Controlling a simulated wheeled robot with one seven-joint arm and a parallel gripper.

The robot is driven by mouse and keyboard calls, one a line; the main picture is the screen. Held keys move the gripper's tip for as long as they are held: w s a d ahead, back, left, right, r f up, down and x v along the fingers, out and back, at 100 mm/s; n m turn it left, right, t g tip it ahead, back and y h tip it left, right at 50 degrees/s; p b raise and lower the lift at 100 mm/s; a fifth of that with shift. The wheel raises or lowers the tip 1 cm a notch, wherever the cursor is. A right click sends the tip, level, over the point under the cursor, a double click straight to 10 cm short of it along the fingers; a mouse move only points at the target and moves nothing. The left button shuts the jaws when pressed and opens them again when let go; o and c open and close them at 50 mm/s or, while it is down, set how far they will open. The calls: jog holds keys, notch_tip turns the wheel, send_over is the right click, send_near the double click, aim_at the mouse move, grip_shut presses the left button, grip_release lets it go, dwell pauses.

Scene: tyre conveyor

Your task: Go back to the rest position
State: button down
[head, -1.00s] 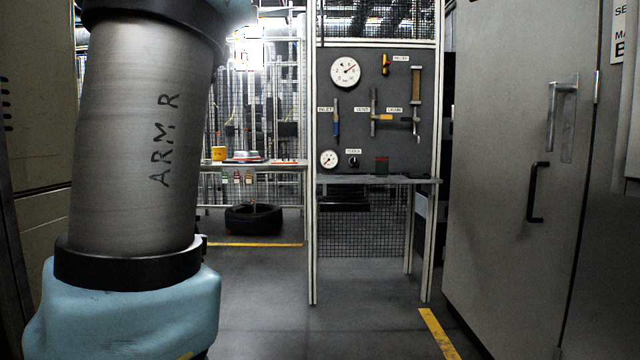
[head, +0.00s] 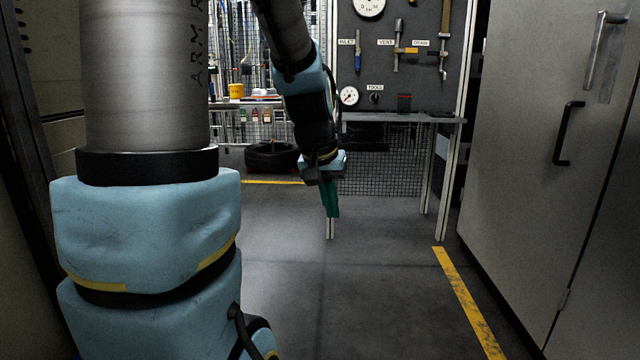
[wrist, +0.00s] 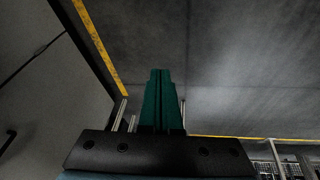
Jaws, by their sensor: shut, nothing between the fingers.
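My gripper (head: 331,205) hangs down in the middle of the head view, with its green fingers together and nothing between them. It is in front of the panel stand, above the grey floor. In the wrist view my gripper (wrist: 158,75) shows as two green fingers side by side, closed. My arm, with grey and light blue links, fills the left of the head view and comes down from the top centre to the gripper.
A grey cabinet (head: 530,150) with handles stands at the right. A tool panel (head: 415,50) with a shelf (head: 400,117) is behind the gripper. A black tyre (head: 270,157) lies at the back. A yellow line (head: 468,300) crosses the open floor.

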jog(key=s+a+f+n+g+y, duration=0.2)
jog(key=s+a+f, duration=0.6)
jog(key=s+a, duration=0.15)
notch_tip(320, 180, up, 29)
jog(key=p, duration=2.9)
jog(key=shift+w+d, duration=0.25)
jog(key=c, duration=1.6)
grip_release()
